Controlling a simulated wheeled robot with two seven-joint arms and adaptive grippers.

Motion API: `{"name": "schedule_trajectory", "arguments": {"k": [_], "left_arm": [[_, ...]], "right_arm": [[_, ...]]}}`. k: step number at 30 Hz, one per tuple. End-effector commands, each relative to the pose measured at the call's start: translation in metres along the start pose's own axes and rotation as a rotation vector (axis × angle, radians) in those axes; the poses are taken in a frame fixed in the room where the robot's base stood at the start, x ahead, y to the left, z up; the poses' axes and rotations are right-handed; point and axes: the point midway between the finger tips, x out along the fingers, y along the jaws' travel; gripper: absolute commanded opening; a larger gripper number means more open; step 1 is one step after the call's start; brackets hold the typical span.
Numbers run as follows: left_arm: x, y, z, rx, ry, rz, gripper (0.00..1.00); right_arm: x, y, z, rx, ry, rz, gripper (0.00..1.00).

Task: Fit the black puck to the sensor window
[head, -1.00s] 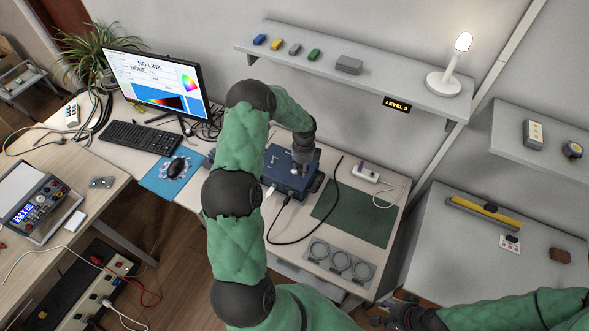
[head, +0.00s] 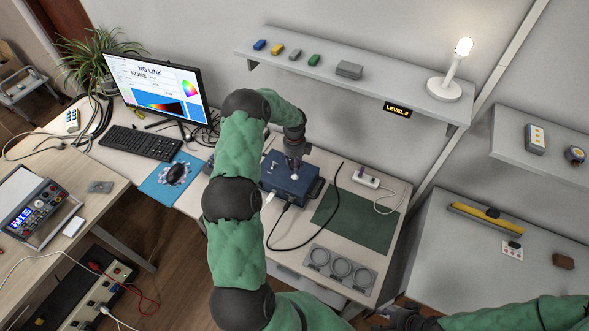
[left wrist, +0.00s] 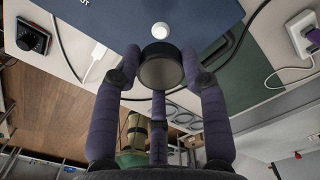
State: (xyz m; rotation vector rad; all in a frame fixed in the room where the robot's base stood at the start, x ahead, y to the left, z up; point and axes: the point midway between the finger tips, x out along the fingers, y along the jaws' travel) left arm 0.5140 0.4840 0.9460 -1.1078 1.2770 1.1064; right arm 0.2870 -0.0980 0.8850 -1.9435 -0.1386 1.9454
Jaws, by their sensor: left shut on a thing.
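A blue instrument box (head: 283,187) sits on the desk. Its pale round sensor window (head: 295,177) shows on top, and also in the left wrist view (left wrist: 161,30). My left gripper (head: 293,163) is over the box, just behind the window in the head view. In the left wrist view, its purple fingers (left wrist: 160,70) are shut on the black puck (left wrist: 161,66), which appears close to the window but not over it. The puck cannot be made out in the head view. My right gripper (head: 392,318) is at the bottom edge; its fingers are unclear.
A grey holder with three rings (head: 341,268) lies at the desk's front, near a green mat (head: 355,218). A black cable (head: 312,232) loops from the box. The monitor (head: 155,87) reads "NO LINK" and "NONE". A shelf (head: 400,92) with a lamp is behind.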

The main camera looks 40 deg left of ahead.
Motion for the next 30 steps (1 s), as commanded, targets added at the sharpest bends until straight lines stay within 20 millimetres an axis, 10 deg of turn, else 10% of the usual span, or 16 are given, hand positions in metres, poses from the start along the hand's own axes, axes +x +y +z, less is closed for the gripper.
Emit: {"name": "schedule_trajectory", "arguments": {"k": [30], "left_arm": [[0.053,0.0,0.0,-0.003,0.0,0.0,0.09]], "right_arm": [[0.036,0.013,-0.001,0.0,0.0,0.0,0.4]]}}
